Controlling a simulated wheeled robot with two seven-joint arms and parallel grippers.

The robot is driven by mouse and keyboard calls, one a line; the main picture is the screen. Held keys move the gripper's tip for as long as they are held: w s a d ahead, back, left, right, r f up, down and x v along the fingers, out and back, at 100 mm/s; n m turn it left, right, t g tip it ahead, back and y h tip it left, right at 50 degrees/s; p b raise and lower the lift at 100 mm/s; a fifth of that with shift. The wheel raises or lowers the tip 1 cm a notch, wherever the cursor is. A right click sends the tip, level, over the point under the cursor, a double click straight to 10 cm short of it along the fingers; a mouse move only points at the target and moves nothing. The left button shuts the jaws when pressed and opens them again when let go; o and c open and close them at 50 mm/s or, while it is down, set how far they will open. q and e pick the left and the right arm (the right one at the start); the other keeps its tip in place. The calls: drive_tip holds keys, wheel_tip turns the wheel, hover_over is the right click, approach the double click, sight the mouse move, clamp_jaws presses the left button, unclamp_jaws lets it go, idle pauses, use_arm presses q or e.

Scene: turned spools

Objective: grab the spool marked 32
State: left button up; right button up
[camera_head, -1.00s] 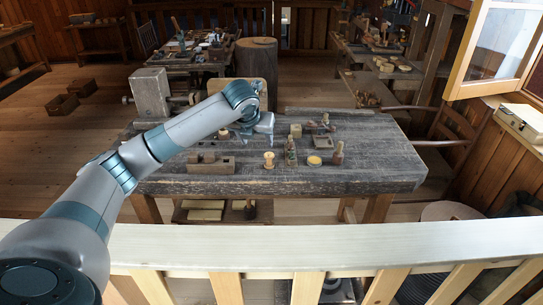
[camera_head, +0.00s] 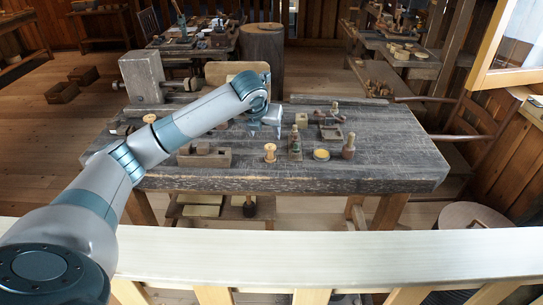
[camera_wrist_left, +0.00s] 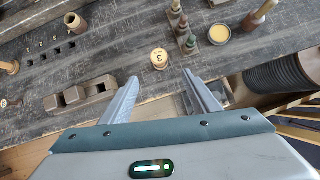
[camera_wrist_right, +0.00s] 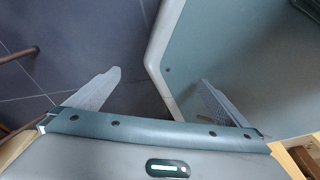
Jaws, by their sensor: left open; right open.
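A pale wooden spool (camera_head: 270,152) stands upright near the table's front edge. In the left wrist view the spool's top (camera_wrist_left: 159,57) shows a 3 with smaller marks under it; I cannot read a full 32. My left gripper (camera_head: 267,130) is open and empty, pointing down over the table, just behind the spool in the head view. In the left wrist view the spool lies beyond the gap between the fingertips (camera_wrist_left: 160,82), not between them. Another spool (camera_head: 150,118) is at the table's left. My right gripper (camera_wrist_right: 160,76) is open and empty, away from the table.
On the table (camera_head: 390,170), a bottle-like piece (camera_head: 295,145), a yellow-topped tin (camera_head: 321,155) and a handled tool (camera_head: 349,147) stand right of the spool. A wooden block (camera_head: 204,155) lies left of it. A pale rail (camera_head: 300,250) crosses in front.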

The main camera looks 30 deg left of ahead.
use_arm(q)
drive_tip(key=shift+w+f, duration=0.15)
drive_tip(key=shift+f, duration=0.1)
use_arm(e)
drive_tip(key=shift+w+a+f, duration=0.2)
drive_tip(key=shift+w+f, duration=0.1)
drive_tip(key=shift+w, duration=0.3)
drive_tip(key=shift+s, duration=0.1)
use_arm(q)
drive_tip(key=p, duration=0.1)
approach(270, 149)
drive_tip(key=x, duration=0.2)
drive_tip(key=p+x, duration=0.1)
drive_tip(key=x, duration=0.3)
drive_tip(key=shift+w+a+f, duration=0.15)
drive_tip(key=shift+w+f, duration=0.1)
drive_tip(key=shift+f, duration=0.05)
drive_tip(key=shift+w+a+f, duration=0.1)
drive_tip(key=shift+w+f, duration=0.15)
drive_tip(key=shift+f, duration=0.2)
use_arm(e)
drive_tip(key=shift+g, duration=0.6)
drive_tip(key=s, duration=0.1)
drive_tip(key=s+d+r, duration=0.1)
drive_tip(key=s, duration=0.1)
drive_tip(key=s+d, duration=0.1)
drive_tip(key=shift+s+r, duration=0.15)
drive_tip(key=shift+r, duration=0.15)
